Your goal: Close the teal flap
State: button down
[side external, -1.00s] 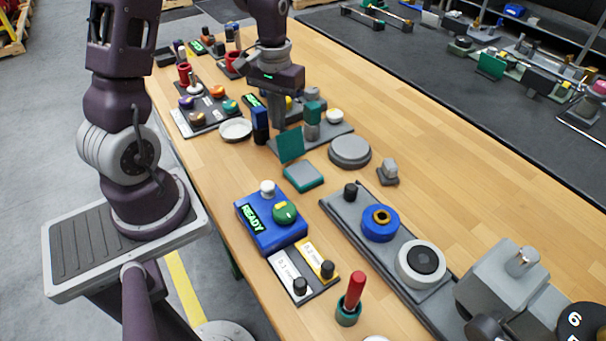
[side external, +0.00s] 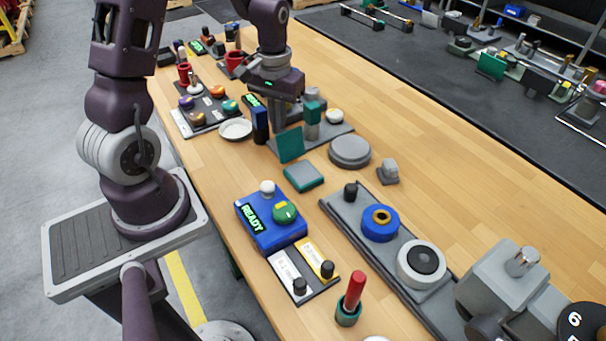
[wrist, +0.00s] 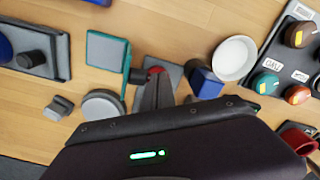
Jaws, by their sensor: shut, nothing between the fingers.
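The teal flap (side external: 290,145) stands upright at the far edge of a low teal-rimmed box with a grey top (side external: 304,177). In the wrist view the flap shows nearly edge-on as a thin teal strip (wrist: 126,72) beside the box (wrist: 104,61). My gripper (side external: 286,122) is shut and empty, pointing down behind the flap, on the side away from the box. In the wrist view its fingers (wrist: 158,86) are to the right of the flap. The flap hides part of the fingertips in the side view, so I cannot tell whether they touch it.
A blue block (side external: 260,125) and a grey-and-teal cylinder (side external: 312,120) stand close on either side of my gripper. A round grey disc (side external: 349,152) lies right of the flap. A blue READY box (side external: 270,222) stands nearer the camera.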

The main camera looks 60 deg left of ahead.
aim_at(285, 133)
jog(key=shift+f, duration=0.9)
jog(key=shift+s+d+f, duration=0.1)
jog(key=shift+d+f, duration=0.05)
jog(key=shift+s+d, duration=0.15)
jog(key=shift+d, duration=0.85)
jog(key=shift+s+d, duration=0.1)
jog(key=shift+d, duration=3.7)
jog(key=shift+w+r, duration=0.1)
jog(key=shift+r, duration=0.6)
jog(key=shift+w+d+r, duration=0.1)
jog(key=shift+w+r, duration=0.05)
jog(key=shift+r, duration=0.05)
jog(key=shift+w+a+r, duration=0.1)
jog(key=shift+a+r, duration=0.05)
jog(key=shift+r, duration=1.2)
jog(key=shift+a+r, duration=0.1)
jog(key=shift+r, duration=1.2)
